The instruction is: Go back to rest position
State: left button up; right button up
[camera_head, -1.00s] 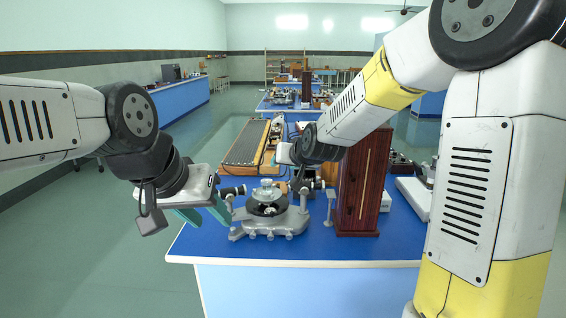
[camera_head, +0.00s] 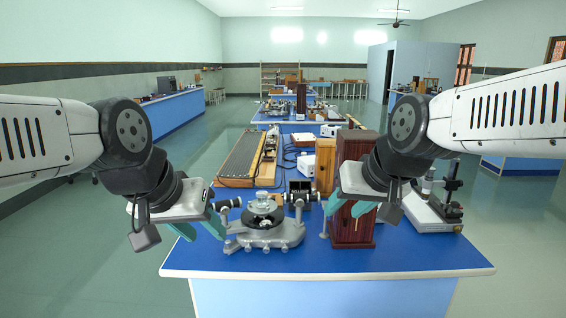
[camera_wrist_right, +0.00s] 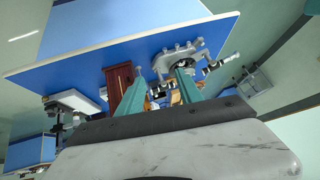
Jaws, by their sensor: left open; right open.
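My left gripper (camera_head: 203,228) is open and empty, with teal fingers, left of the spectrometer (camera_head: 265,224) on the blue bench. I cannot tell whether its fingers touch the bench or the instrument. My right gripper (camera_head: 358,207) is open and empty, in front of the tall dark wooden box (camera_head: 351,231), hiding part of it. In the right wrist view its two teal fingers (camera_wrist_right: 160,99) are spread apart. The spectrometer (camera_wrist_right: 178,58) and the wooden box (camera_wrist_right: 119,83) show past the fingertips there.
The blue bench top (camera_head: 300,262) is bare along its front edge. A microscope-like instrument (camera_head: 436,205) on a white base stands at the right. A long grooved board (camera_head: 240,158) lies behind. Open floor lies to both sides.

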jog(key=s+d+f+g, duration=0.1)
jog(key=s+d, duration=0.1)
jog(key=s, duration=0.4)
dwell(0.6)
